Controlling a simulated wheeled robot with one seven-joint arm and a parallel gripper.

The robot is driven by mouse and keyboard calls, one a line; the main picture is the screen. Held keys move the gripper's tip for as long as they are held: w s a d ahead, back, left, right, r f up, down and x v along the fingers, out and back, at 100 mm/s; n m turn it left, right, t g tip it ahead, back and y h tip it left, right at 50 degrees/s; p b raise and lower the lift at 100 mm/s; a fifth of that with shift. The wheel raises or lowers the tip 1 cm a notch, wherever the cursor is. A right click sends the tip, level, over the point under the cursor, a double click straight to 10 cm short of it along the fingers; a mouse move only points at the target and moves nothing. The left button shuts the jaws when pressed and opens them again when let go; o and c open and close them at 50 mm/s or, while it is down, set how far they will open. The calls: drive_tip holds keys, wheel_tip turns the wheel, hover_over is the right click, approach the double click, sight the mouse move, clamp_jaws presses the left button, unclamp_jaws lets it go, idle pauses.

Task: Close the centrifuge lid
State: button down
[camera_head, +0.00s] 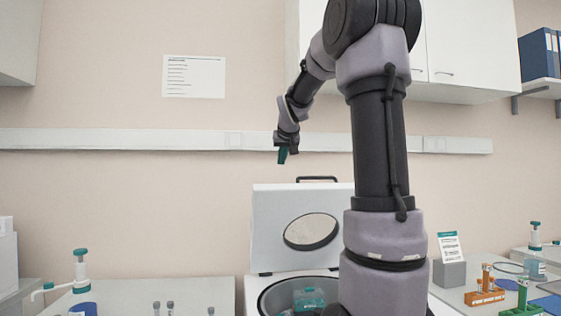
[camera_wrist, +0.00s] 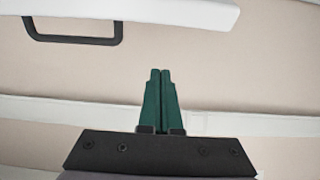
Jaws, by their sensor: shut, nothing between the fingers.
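The centrifuge lid (camera_head: 275,204) stands raised and upright at the back of the centrifuge (camera_head: 262,285). It is white with a round window (camera_head: 312,232) and a black handle (camera_head: 317,179) on its top edge. The open bowl (camera_head: 275,299) below shows a teal part (camera_head: 309,299) inside; my arm hides its right side. My gripper (camera_head: 282,157) has green fingers held together, empty, above and left of the handle in the head view. In the wrist view, the fingers (camera_wrist: 159,75) point toward the wall, and the lid's edge (camera_wrist: 150,12) and handle (camera_wrist: 75,42) are at the upper left, apart from the fingers.
At right are a sign holder (camera_head: 449,272), an orange rack (camera_head: 485,292) and a green rack (camera_head: 521,305). A wall rail (camera_head: 120,139) runs behind my gripper. Cabinets (camera_head: 470,45) hang above.

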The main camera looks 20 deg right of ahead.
sight(281, 184)
drive_tip(key=x, duration=0.7)
drive_tip(key=shift+f, duration=0.25)
drive_tip(key=s, duration=0.1)
drive_tip(key=s+f, duration=0.1)
drive_tip(key=shift+s+a, duration=0.35)
drive_tip(key=shift+s+f, duration=0.1)
drive_tip(key=shift+f, duration=0.2)
drive_tip(key=shift+s+a+f, duration=0.1)
drive_tip(key=shift+s, duration=0.15)
